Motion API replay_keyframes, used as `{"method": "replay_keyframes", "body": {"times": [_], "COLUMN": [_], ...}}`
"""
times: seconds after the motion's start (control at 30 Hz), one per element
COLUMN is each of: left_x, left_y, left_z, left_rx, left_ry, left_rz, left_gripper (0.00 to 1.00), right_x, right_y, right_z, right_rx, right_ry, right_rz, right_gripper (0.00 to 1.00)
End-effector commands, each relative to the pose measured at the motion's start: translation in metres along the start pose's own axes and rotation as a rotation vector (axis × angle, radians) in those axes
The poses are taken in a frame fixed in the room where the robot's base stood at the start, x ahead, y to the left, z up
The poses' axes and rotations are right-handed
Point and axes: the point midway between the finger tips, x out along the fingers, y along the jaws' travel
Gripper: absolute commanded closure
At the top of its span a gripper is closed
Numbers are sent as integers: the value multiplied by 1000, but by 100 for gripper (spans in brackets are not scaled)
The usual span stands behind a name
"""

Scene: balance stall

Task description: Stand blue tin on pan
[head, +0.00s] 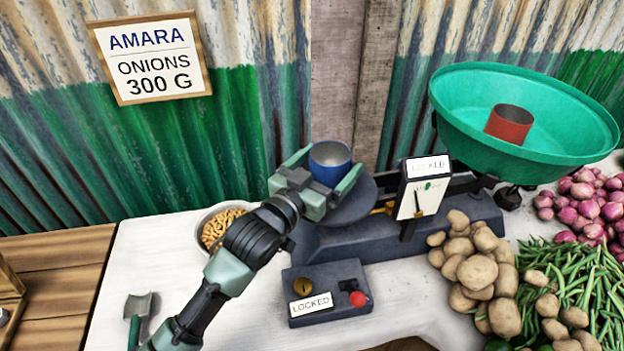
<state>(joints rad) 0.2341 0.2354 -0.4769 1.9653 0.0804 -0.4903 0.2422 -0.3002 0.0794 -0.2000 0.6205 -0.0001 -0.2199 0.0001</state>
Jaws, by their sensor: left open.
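The blue tin (330,165) is upright, open at the top, over the dark left pan (362,200) of the balance (350,238). My left gripper (326,172) is open, with its green fingers on either side of the tin. The gripper hides the tin's lower part, so I cannot tell exactly how its base meets the pan. A red tin (509,124) stands in the large green pan (455,135) at the right. My right gripper is not in view.
A control box (329,293) marked LOCKED stands in front of the balance. A bowl of nuts (214,229) and a green scoop (138,312) are at the left. Potatoes (476,268), green beans (590,283) and onions (585,200) crowd the right. A sign (150,58) hangs behind.

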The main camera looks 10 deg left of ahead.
Motion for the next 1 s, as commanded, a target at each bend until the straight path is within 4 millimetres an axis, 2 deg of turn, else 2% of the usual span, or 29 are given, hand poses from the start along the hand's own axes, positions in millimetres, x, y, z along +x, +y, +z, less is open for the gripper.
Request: {"method": "replay_keyframes", "body": {"times": [0.03,0.2,0.4,0.6,1.0], "left_x": [-13,-50,-79,-88,-88], "left_y": [0,0,0,0,0], "left_z": [3,2,1,0,0], "left_rx": [0,0,0,-1,0], "left_ry": [-3,-3,-2,0,0], "left_rz": [-1,-1,-1,0,0], "left_gripper": [8,8,8,8,8], "right_x": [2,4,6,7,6], "right_y": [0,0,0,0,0], "right_z": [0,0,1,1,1], "right_rx": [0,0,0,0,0], "right_ry": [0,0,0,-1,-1], "right_rz": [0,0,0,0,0], "right_gripper": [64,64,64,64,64]}}
